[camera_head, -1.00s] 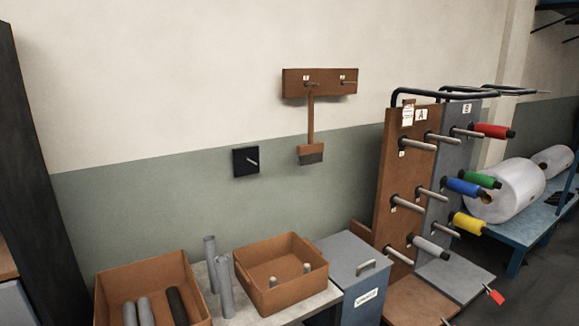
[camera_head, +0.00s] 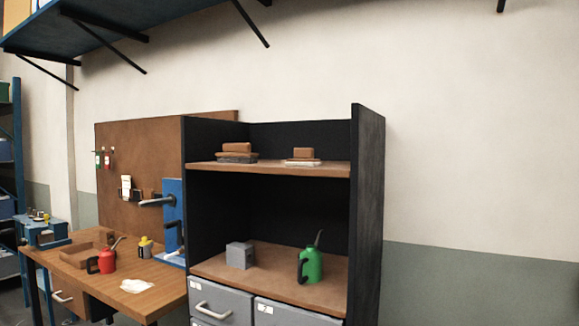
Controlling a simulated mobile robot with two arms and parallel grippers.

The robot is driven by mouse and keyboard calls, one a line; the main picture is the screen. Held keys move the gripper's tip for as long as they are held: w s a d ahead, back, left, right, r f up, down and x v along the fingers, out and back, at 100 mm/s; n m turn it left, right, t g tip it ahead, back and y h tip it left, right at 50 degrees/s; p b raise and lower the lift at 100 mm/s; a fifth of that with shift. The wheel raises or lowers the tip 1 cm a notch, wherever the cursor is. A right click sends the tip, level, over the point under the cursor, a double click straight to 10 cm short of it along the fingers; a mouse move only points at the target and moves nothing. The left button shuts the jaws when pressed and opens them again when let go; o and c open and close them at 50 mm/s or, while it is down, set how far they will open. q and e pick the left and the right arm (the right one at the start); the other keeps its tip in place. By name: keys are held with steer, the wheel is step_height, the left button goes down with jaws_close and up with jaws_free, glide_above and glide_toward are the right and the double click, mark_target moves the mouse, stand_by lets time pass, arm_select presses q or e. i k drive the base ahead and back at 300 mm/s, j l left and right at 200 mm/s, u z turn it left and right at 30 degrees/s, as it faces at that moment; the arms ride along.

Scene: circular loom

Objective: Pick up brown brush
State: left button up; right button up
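The hanging brown brush from the earlier picture is out of view now. Two small brown block-shaped items lie on the upper shelf of a dark cabinet: a larger one (camera_head: 237,149) at the left and a smaller one (camera_head: 303,154) at the right. Each has a grey layer under it; I cannot tell whether either is a brush. Neither of my grippers is in view.
The black cabinet (camera_head: 368,190) holds a green oil can (camera_head: 311,265) and a grey block (camera_head: 239,255) above grey drawers (camera_head: 222,299). To its left is a wooden workbench (camera_head: 165,287) with a red oil can (camera_head: 106,261). A blue shelf (camera_head: 110,22) hangs overhead.

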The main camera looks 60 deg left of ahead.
mark_target(233, 153)
steer(key=u, duration=2.2)
